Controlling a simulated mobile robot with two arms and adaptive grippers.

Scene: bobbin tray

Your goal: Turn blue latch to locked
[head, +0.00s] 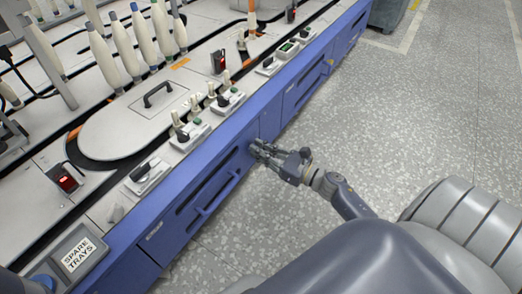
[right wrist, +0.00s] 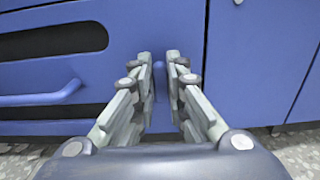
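My right gripper (head: 256,148) is at the blue front of the machine, just right of a drawer with a bar handle. In the right wrist view, its two fingers (right wrist: 160,72) point at the panel with a narrow gap between them. A small upright blue piece (right wrist: 161,82), which looks like the latch, shows in that gap. The fingers hide much of it, so I cannot tell its turn position or whether both fingers press on it. In the head view the gripper covers that spot. My left gripper is not in view.
The drawer handle (right wrist: 42,96) sticks out left of the fingers; it also shows in the head view (head: 215,195). Switch boxes (head: 190,133) and bobbins stand on the machine top. A "SPARE TRAYS" label (head: 78,254) is at lower left. The speckled floor (head: 420,110) is clear.

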